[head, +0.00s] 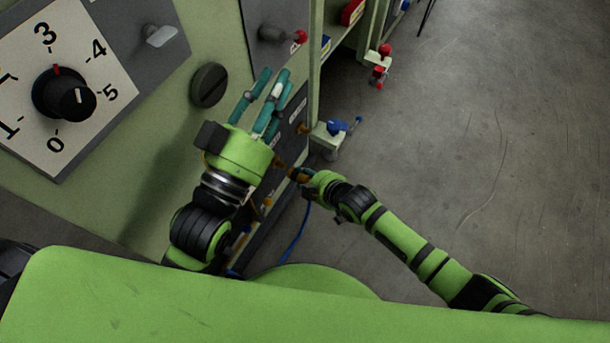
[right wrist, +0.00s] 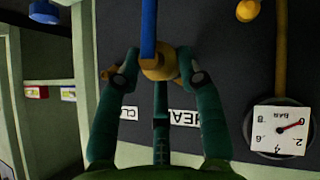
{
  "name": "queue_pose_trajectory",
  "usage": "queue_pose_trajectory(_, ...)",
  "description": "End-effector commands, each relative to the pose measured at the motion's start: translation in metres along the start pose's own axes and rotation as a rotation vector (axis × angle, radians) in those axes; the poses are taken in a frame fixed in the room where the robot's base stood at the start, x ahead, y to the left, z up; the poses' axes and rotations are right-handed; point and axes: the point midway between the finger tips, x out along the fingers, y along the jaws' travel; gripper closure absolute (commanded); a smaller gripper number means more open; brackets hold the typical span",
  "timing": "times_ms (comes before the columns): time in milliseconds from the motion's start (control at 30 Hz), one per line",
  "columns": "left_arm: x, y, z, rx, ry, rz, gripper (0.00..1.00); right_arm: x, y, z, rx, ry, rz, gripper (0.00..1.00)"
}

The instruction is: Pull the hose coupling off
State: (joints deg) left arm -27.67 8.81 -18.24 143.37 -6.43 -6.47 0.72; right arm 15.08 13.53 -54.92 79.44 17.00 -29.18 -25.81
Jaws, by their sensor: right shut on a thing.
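The brass hose coupling (right wrist: 158,66) sits between the teal fingertips of my right gripper (right wrist: 160,72) in the right wrist view. The gripper is shut on it. A blue hose (right wrist: 148,28) runs from the coupling; it also hangs low in the head view (head: 296,237). In the head view my right gripper (head: 303,177) is close to the dark panel's lower part, and the fingers largely hide the coupling. I cannot tell whether the coupling is still joined to a fitting. My left gripper (head: 266,98) is open and empty, higher up in front of the cabinet.
A green cabinet carries a large dial (head: 62,92), a black round knob (head: 209,85) and a red-tipped lever (head: 299,37). A blue-handled valve (head: 337,126) juts out at right. A pressure gauge (right wrist: 280,131) and yellow pipe (right wrist: 281,50) are beside my right gripper. The grey floor at right is clear.

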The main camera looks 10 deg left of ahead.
Motion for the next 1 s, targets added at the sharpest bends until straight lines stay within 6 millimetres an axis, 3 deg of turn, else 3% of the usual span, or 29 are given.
queue_pose_trajectory(1000, 0.003, -0.001, -0.01, 0.0, 0.0, 0.0, 0.74, -0.015, 0.001, 0.012, 0.0, 0.005, 0.003, 0.99)
